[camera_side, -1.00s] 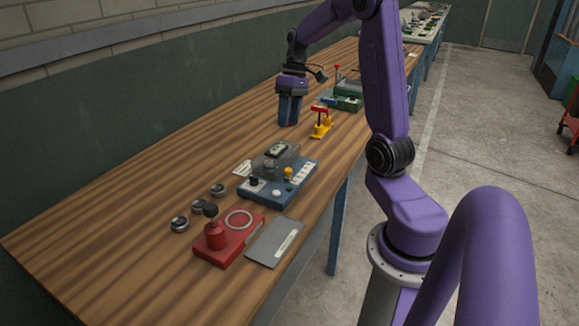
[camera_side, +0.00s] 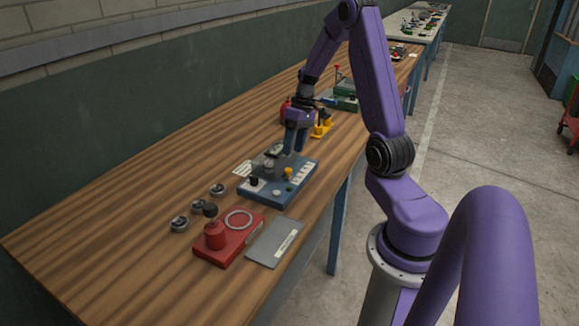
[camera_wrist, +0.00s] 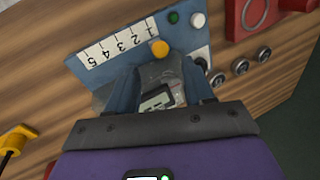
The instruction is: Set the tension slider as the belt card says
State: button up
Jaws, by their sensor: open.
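The blue unit (camera_side: 272,192) stands mid-table. It carries a white strip numbered 1 to 5 (camera_wrist: 112,42), a yellow knob (camera_wrist: 160,48) just past the strip's 1 end, and a small display (camera_wrist: 155,102) under a clear cover. The yellow knob also shows in the side view (camera_side: 288,172). A white card (camera_side: 242,168) lies on the wood left of the unit; its print is too small to read. My gripper (camera_side: 294,151) is open and empty above the unit's far end, fingers pointing down. In the wrist view its fingers (camera_wrist: 163,82) straddle the display area.
A red base with a post (camera_side: 228,238), a grey plate (camera_side: 275,243) and several round dials (camera_side: 179,224) are nearer the camera. Yellow (camera_side: 321,129) and green (camera_side: 345,97) devices stand beyond my gripper. The left of the table is bare.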

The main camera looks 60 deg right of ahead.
aim_at(289, 169)
jog(key=x, duration=0.7)
jog(key=shift+c, duration=0.3)
jog(key=shift+d, duration=0.1)
grip_shut()
